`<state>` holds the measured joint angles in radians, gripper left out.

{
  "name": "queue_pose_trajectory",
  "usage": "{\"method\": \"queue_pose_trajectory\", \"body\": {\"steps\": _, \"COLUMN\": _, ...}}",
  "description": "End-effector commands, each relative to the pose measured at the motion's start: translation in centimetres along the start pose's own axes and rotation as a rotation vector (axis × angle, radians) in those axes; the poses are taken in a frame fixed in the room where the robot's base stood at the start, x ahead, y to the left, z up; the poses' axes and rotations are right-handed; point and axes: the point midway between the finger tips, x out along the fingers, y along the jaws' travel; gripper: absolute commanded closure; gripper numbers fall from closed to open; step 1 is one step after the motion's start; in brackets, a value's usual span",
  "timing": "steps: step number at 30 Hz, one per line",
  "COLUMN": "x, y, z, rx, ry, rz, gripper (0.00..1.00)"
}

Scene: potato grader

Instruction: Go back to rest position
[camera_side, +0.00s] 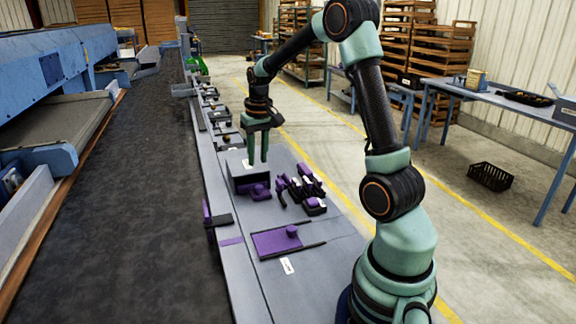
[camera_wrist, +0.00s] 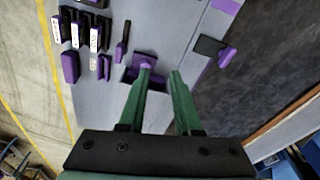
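My gripper (camera_side: 257,160) hangs pointing down over the grey bench (camera_side: 333,228), just above a dark box (camera_side: 240,182). In the wrist view my gripper (camera_wrist: 160,70) shows two green fingers spread apart with nothing held between them. A purple piece (camera_side: 259,191) sits at the front of the dark box. It also shows beyond the fingertips in the wrist view (camera_wrist: 146,57), partly hidden by the left finger.
Several purple and black blocks (camera_side: 314,206) stand right of the box. A purple plate with a knob (camera_side: 272,243) lies nearer. A purple-and-black piece (camera_side: 217,220) sits at the bench's left edge, beside the dark conveyor belt (camera_side: 110,220). Small trays (camera_side: 212,104) line the bench farther back.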

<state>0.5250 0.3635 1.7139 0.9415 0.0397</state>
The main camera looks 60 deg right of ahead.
Motion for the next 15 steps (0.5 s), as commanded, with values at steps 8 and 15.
{"method": "queue_pose_trajectory", "body": {"steps": 8, "x": -6.9, "y": -6.9, "z": 5.5, "rx": -0.189, "ry": 0.124, "rz": -0.037, "gripper": 0.68}}
{"method": "queue_pose_trajectory", "body": {"steps": 15, "x": -10.4, "y": -10.7, "z": 11.7, "rx": -0.341, "ry": 0.225, "rz": -0.083, "gripper": 0.68}}
